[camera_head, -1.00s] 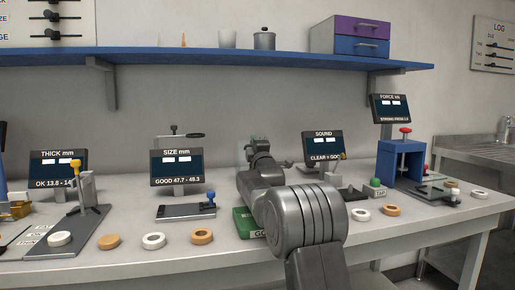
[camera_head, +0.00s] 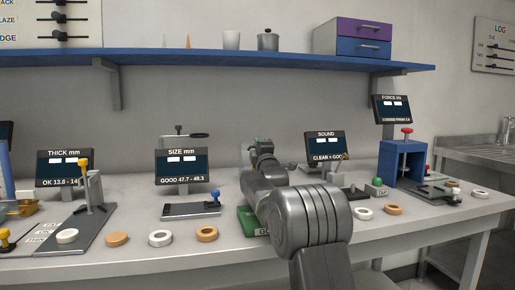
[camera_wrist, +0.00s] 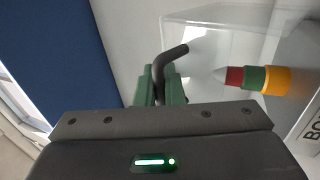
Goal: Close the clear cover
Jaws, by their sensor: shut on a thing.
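The clear cover (camera_wrist: 215,22) is a see-through panel in the upper right of the wrist view. A dark bent handle (camera_wrist: 174,52) stands at its left edge. My gripper (camera_wrist: 160,78) has green fingers shut on this handle. A pointed piece with red, green and orange bands (camera_wrist: 258,78) shows to the right of the handle, by the clear panel. In the head view my gripper (camera_head: 262,146) is at the back of the bench, and my arm hides most of the cover. I cannot tell the cover's full angle.
The bench (camera_head: 120,262) holds several rings in front. The SIZE screen (camera_head: 180,166) is left of my arm and the SOUND screen (camera_head: 325,146) right of it. A green box (camera_head: 250,220) sits beside my arm. A blue shelf (camera_head: 230,60) runs above.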

